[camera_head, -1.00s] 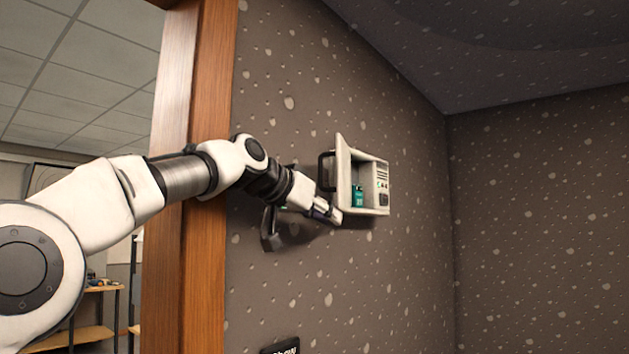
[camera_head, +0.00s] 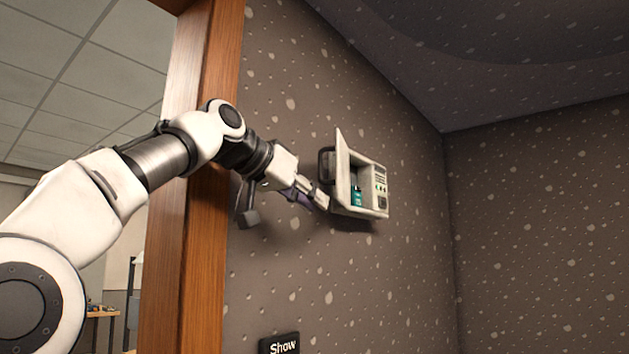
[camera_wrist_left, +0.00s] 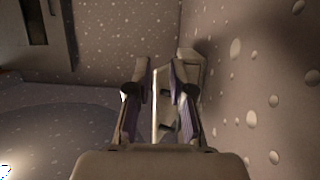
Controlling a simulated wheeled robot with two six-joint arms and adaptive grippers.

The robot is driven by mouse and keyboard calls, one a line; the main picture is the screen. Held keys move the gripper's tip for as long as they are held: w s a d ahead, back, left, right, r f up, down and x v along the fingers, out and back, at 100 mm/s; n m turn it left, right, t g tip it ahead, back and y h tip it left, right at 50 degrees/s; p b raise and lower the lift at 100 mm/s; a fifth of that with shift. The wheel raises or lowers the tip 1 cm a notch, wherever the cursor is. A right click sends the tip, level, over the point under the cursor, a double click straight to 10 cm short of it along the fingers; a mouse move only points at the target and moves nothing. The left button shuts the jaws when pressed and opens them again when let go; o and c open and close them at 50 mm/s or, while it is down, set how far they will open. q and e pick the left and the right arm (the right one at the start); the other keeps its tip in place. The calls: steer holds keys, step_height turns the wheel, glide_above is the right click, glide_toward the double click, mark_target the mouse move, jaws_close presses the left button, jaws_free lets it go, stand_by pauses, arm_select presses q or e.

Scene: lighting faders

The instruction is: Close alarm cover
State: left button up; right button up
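The alarm box (camera_head: 369,190) is fixed to the wall and stands open, with a green part inside. Its pale cover (camera_head: 342,170) is swung out on the left side, with a dark handle (camera_head: 326,165) on its outer face. My left gripper (camera_head: 322,197) is at the lower left of the cover, beneath the handle; contact is unclear. In the left wrist view my left gripper (camera_wrist_left: 160,66) has its fingers apart, with the cover (camera_wrist_left: 155,105) appearing edge-on between them. The box (camera_wrist_left: 191,68) lies just beyond the right finger. My right gripper is not in view.
The speckled wall (camera_head: 290,260) runs close along the right of my left arm. A wooden door frame (camera_head: 195,190) stands behind the arm. A "Show" sign (camera_head: 280,345) is low on the wall. The space in front of the box looks free.

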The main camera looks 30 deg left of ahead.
arm_select(q)
steer(key=shift+s+d+b, duration=0.15)
steer(key=shift+s+b, duration=0.55)
steer(key=shift+s, duration=0.3)
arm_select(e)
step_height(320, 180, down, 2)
arm_select(q)
jaws_close()
steer(key=s+a+r+n+t+y+p, duration=0.15)
steer(key=r+n, duration=0.35)
steer(key=n, duration=0.5)
steer(key=s+a+r+n+t+y, duration=0.1)
steer(key=a+r+n+t+y, duration=0.3)
steer(key=n, duration=0.7)
steer(key=w+p, duration=0.3)
steer(key=w+g+h+p, duration=0.1)
steer(key=w+p, duration=0.3)
steer(key=w+d+r+h+p, duration=0.1)
steer(key=w+p, duration=0.2)
steer(key=p, duration=0.1)
steer(key=shift+w+m, duration=0.15)
steer(key=shift+m, duration=0.15)
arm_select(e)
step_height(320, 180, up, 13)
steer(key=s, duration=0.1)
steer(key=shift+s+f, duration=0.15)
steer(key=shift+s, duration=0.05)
